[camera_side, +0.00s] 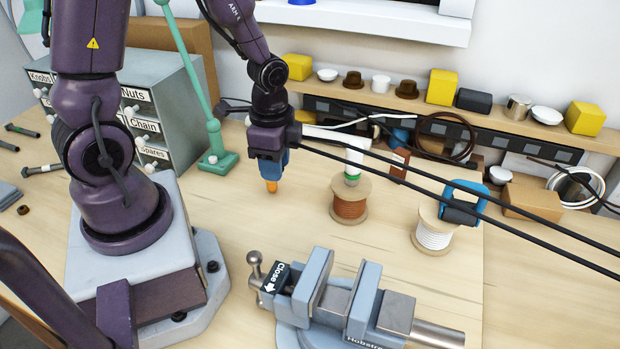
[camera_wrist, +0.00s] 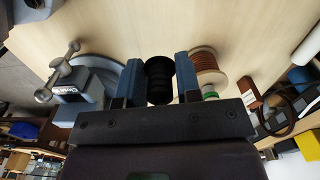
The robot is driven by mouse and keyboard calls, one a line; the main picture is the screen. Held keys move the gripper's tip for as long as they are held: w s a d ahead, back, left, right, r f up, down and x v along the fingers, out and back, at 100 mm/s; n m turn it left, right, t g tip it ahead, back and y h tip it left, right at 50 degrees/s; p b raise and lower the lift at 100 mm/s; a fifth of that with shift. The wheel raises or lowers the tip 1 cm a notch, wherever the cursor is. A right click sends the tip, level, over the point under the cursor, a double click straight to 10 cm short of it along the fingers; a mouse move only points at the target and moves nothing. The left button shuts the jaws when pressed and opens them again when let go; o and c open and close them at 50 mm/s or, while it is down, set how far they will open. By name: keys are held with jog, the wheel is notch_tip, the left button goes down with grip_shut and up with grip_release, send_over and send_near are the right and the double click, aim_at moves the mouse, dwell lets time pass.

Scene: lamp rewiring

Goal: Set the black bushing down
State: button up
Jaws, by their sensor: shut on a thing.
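The black bushing (camera_wrist: 159,82) sits between the two blue fingers of my gripper (camera_wrist: 160,68) in the wrist view. It is ribbed and dark, and my gripper is shut on it. In the side view my gripper (camera_side: 271,178) points down above the wooden table (camera_side: 235,225), left of the copper wire spool. A small orange tip shows below the blue fingers there. The bushing itself cannot be made out in the side view.
A copper wire spool (camera_side: 349,205) and a white wire spool (camera_side: 434,236) stand to the right. A grey-blue vise (camera_side: 345,300) is at the front. A green lamp stand (camera_side: 218,159) and labelled drawers (camera_side: 160,110) are at the left. Table between gripper and vise is clear.

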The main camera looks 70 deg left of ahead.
jog(key=a+n, duration=0.5)
jog(key=n, duration=0.3)
send_over(309, 176)
jog(key=f, duration=0.9)
jog(key=shift+s+d, duration=0.15)
jog(key=shift+s, duration=0.1)
jog(key=shift+w+f, duration=0.3)
jog(key=shift+f, duration=1.55)
